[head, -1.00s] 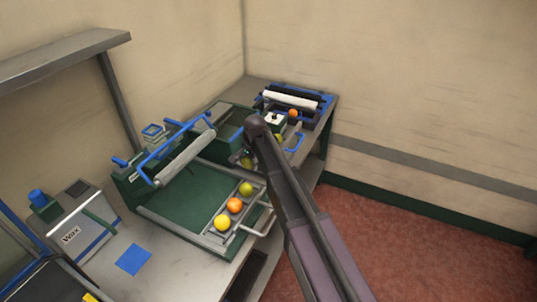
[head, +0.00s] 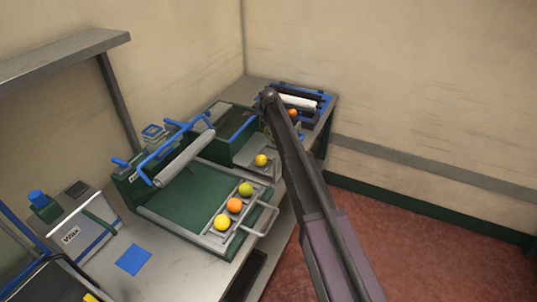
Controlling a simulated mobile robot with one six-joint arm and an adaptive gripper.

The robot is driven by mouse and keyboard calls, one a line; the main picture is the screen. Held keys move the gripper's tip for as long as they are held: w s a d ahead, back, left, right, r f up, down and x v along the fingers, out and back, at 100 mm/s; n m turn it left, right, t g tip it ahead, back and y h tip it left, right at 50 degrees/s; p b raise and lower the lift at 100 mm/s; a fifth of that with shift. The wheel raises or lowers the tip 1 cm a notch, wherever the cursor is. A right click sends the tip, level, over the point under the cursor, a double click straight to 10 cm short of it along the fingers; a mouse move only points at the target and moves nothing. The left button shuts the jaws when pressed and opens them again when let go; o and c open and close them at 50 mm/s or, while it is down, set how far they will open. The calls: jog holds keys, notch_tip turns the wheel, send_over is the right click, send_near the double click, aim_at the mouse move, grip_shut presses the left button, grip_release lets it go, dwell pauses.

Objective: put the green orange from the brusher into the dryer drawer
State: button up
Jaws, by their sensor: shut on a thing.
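My arm reaches in from the lower right, and its far joint lies in front of the back station. My gripper is hidden behind the arm, so its fingers and anything between them cannot be seen. A green orange (head: 246,189) lies in the front pull-out drawer (head: 266,224), in line with an orange one (head: 234,205) and a yellow one (head: 221,223). Another yellow fruit (head: 261,160) lies in the smaller drawer of the middle green box (head: 241,130). At the back station with dark and white rollers (head: 303,101), an orange fruit (head: 292,113) shows beside my arm.
A green machine with a blue frame and grey roller (head: 185,158) stands on the grey bench. A wax box (head: 80,222) and a blue square (head: 133,259) are at the left. A metal shelf (head: 60,60) hangs above the left side. The reddish floor at right is clear.

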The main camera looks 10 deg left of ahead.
jog(key=shift+f, duration=0.15)
jog(key=b, duration=0.6)
send_over(269, 152)
jog(key=f, duration=0.4)
jog(key=s+f, duration=0.1)
jog(key=f, duration=0.1)
jog(key=shift+s+b+x, duration=0.2)
jog(key=shift+b+x, duration=0.75)
jog(key=shift+b, duration=0.05)
jog(key=shift+s+b+x, duration=0.2)
jog(key=shift+b+x, duration=0.7)
jog(key=shift+b, duration=0.1)
jog(key=shift+f, duration=0.15)
jog(key=o, duration=1.1)
jog(key=shift+o, duration=0.2)
jog(key=p+v, duration=1.1)
jog(key=v, duration=0.1)
jog(key=shift+p, duration=0.4)
